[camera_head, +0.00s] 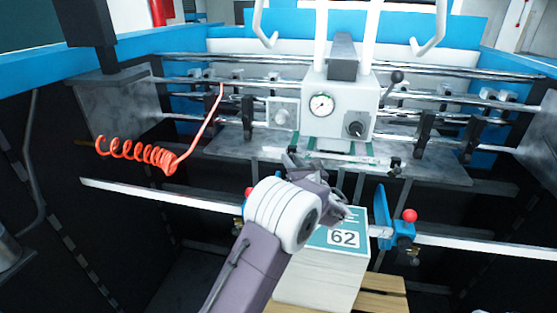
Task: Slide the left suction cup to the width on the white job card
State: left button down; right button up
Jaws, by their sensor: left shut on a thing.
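My left gripper (300,171) reaches up from the bottom middle to the front of the machine. It is shut on what looks like the left suction cup, at the left end of a green-and-white scale bar (335,156). My wrist and fingers hide most of the cup. A similar dark cup (395,166) sits near the bar's right end. The job card (343,238) shows a white patch reading 62 on teal, partly covered by my wrist. It lies on top of a pale stack below the bar. My right gripper is not in view.
A white rail (470,244) crosses in front, with a blue carriage (403,232) and red knob (409,215) at right. Another red knob is partly hidden left of my wrist. A coiled orange hose (140,152) hangs at left. A gauge housing (338,105) stands behind the bar.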

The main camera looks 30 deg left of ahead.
pick_arm(q)
jog(key=shift+r, duration=0.15)
jog(key=c, duration=1.2)
grip_release()
jog(key=shift+d, duration=0.1)
jog(key=b+v, duration=0.2)
jog(key=v, duration=0.7)
jog(key=shift+b, duration=0.3)
jog(key=shift+s, duration=0.1)
